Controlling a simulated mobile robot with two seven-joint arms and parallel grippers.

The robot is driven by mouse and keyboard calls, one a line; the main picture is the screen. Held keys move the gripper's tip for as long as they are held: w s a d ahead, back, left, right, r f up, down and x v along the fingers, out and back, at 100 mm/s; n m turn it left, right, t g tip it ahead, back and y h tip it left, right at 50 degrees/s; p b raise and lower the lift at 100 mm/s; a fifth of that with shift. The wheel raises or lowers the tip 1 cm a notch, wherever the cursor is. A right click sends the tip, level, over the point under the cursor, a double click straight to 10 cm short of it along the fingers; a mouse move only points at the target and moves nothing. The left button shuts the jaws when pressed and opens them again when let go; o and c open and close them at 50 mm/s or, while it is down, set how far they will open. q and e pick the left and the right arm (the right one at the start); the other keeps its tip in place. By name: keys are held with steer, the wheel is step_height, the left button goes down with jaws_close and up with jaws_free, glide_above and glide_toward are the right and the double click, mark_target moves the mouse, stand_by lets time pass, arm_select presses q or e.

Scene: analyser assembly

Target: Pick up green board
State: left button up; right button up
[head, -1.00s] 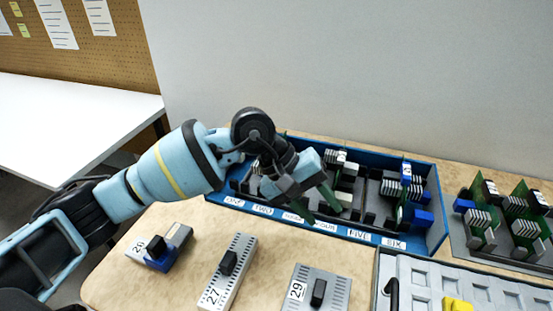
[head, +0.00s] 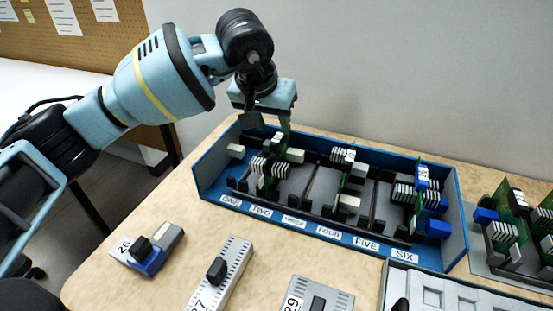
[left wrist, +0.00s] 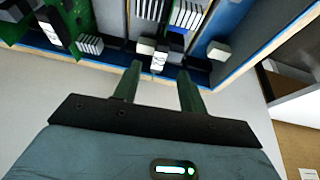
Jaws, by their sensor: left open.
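A blue rack (head: 212,193) with label strips ONE to SIX stands on the bench. My left gripper (head: 268,122) is open and empty, pointing down above the rack's back left part, over the left board. One green finger shows clearly in the head view. In the left wrist view both green fingers (left wrist: 158,84) are apart, with rack parts beyond and a green board (left wrist: 80,17) at upper left.
More green boards (head: 512,200) stand on a grey plate at the right. Grey modules, numbered 26 (head: 147,254), 27 (head: 222,275) and 29 (head: 318,295), lie in front of the rack. A grey tray (head: 450,292) is at lower right. A wall stands close behind the rack.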

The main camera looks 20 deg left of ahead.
mark_target(277, 138)
arm_select(q)
steer(key=shift+x, duration=2.9)
steer(key=shift+s+d+f, duration=0.1)
steer(key=shift+s, duration=0.1)
steer(key=shift+c, duration=0.3)
jaws_close()
